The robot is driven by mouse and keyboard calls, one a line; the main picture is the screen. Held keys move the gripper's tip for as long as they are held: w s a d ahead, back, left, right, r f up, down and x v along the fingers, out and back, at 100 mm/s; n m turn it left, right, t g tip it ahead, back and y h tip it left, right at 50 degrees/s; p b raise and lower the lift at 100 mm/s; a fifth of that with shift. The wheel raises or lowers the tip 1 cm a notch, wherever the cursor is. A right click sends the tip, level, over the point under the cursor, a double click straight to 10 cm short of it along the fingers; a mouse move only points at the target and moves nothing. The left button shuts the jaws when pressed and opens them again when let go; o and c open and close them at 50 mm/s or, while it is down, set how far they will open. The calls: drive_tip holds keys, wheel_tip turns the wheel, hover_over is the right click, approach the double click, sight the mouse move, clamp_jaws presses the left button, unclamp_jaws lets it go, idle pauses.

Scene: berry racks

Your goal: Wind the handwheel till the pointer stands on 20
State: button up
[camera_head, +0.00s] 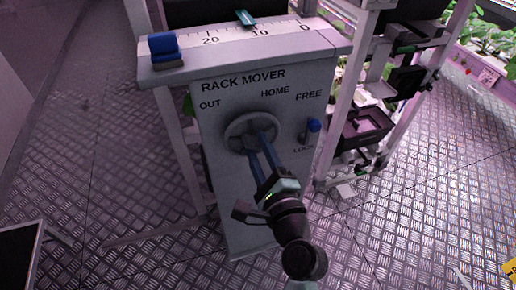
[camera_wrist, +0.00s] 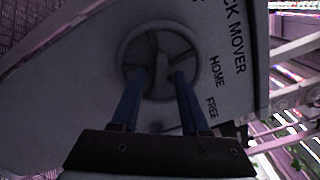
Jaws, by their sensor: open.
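The handwheel (camera_head: 235,143) is a grey spoked wheel on the front of the rack mover panel (camera_head: 235,200). It also shows in the wrist view (camera_wrist: 124,48). My gripper (camera_head: 262,137) reaches the wheel from the lower right. Its two blue fingers are apart, with their tips at the hub and spokes; in the wrist view (camera_wrist: 159,76) a spoke shows between them. I cannot tell whether they touch it. The teal pointer (camera_head: 245,18) stands at the scale (camera_head: 232,37) close to 10, slightly on the 20 side.
A blue-topped block (camera_head: 163,46) sits at the scale's left end, beyond 20. A blue-knobbed lever (camera_head: 313,126) stands right of the wheel, by FREE and above LOCK. Racks with a dark tray (camera_head: 362,128) stand to the right. Open floor lies left of the panel.

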drive_tip(key=shift+w, duration=0.2)
clamp_jaws()
drive_tip(key=shift+n, duration=0.4)
